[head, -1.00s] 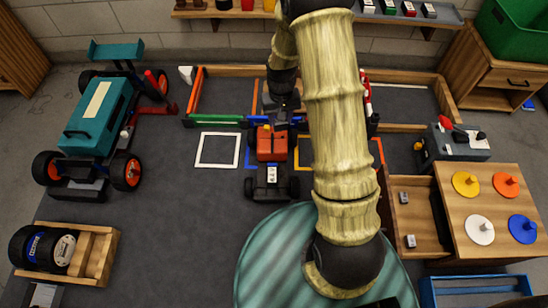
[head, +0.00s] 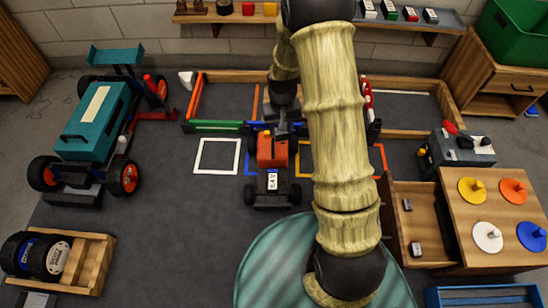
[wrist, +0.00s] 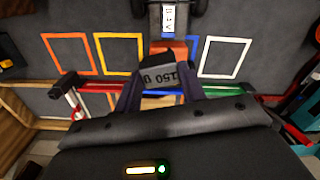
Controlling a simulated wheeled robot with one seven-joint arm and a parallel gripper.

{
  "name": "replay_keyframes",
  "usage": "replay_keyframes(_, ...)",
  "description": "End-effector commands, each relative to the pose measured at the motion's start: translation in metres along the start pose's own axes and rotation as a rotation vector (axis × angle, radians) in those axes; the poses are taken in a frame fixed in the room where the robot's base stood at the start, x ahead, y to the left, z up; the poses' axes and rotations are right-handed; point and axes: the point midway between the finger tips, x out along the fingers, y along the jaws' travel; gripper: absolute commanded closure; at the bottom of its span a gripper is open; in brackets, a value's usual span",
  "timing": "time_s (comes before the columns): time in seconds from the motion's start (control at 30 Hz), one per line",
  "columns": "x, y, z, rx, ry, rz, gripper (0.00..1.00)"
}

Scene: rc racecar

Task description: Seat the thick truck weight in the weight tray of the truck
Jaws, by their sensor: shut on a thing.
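The truck (head: 272,150), with an orange cab and black front, stands on the grey mat near the middle of the head view. Part of it shows at the top of the wrist view (wrist: 172,48). My gripper (wrist: 163,85) is shut on a dark grey truck weight (wrist: 167,80) marked 150 g, seen between the two fingers. In the head view my gripper (head: 284,128) is at the far end of the truck, just beyond the orange cab. The weight tray is hidden by my gripper and the weight, so I cannot tell whether the weight touches it.
A teal car (head: 97,125) stands at the left. A wooden box (head: 92,265) with wheels is at the lower left. An open drawer (head: 432,225) with small weights is at the right, next to a wooden top bearing coloured discs. Low coloured rails lie behind the truck.

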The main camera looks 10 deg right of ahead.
Motion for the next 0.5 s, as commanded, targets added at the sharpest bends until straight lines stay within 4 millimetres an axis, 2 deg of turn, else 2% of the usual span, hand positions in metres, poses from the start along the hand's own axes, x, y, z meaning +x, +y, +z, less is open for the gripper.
replay_keyframes(0.17,-0.004,-0.001,0.0,-0.001,0.001,0.0,0.86)
replay_keyframes(0.27,-0.016,-0.001,0.0,-0.001,0.001,0.0,0.86)
replay_keyframes(0.5,-0.066,0.0,0.0,-0.001,0.001,0.0,0.86)
